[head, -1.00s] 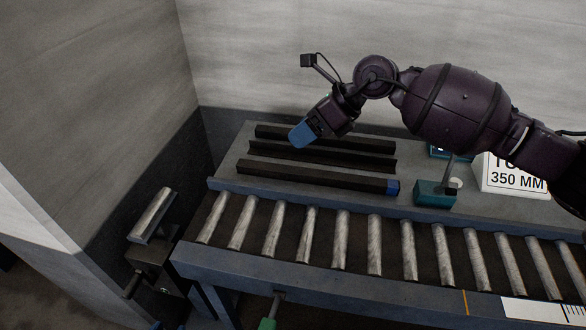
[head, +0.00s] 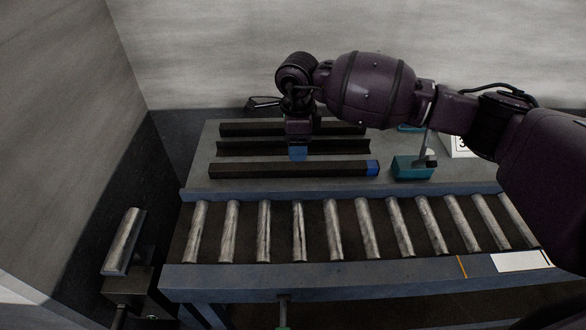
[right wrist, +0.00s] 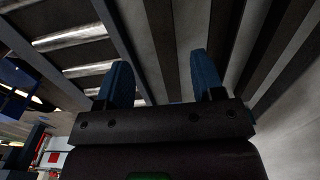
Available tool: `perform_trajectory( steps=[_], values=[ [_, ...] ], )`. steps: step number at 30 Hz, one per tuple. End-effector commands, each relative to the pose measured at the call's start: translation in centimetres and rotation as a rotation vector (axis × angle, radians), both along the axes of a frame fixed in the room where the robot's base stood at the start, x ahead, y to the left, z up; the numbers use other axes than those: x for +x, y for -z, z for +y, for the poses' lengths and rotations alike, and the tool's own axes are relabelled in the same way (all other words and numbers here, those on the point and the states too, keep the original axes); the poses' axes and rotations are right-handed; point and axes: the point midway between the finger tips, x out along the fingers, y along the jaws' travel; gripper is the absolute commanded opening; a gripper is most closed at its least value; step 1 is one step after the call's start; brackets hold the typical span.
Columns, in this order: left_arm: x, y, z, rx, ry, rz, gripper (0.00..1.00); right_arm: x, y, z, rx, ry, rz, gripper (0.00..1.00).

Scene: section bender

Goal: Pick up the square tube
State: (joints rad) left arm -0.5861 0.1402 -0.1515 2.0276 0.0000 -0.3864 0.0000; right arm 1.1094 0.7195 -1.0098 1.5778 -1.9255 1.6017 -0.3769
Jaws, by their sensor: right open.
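Three long dark bars lie side by side on the grey bench top. The front one (head: 270,170) has a flat-sided, square-looking section and a blue right end, and looks like the square tube. The middle bar (head: 345,147) looks like an open angle profile, and the back bar (head: 240,129) is partly hidden. My right gripper (head: 298,153) points down over the middle part of the bars, just behind the front bar in the head view. In the right wrist view its blue fingers (right wrist: 161,82) are apart and nothing is gripped; dark bars run beyond them. My left gripper is out of view.
A roller conveyor (head: 330,280) runs along the front of the bench. A teal block with a post (head: 412,168) stands right of the front bar. A white sign (head: 459,147) is partly hidden by my right arm. Walls close off the left and back.

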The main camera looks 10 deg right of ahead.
Motion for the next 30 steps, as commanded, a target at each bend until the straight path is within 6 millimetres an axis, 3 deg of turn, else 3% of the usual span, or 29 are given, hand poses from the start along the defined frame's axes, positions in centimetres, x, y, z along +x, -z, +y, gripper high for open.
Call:
perform_trajectory(
  steps=[3,11,21,30],
  values=[
    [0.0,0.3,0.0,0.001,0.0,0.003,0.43,0.0,2.0,0.1,0.001,-0.001,0.004,0.62],
    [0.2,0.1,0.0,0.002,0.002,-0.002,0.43,0.1,3.7,0.2,0.002,0.0,0.001,0.62],
    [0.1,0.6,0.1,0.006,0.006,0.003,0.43,0.5,7.9,0.6,0.003,0.001,0.004,0.62],
    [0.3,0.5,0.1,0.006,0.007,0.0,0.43,0.5,8.2,0.5,0.002,0.0,0.0,0.6]
  ],
)
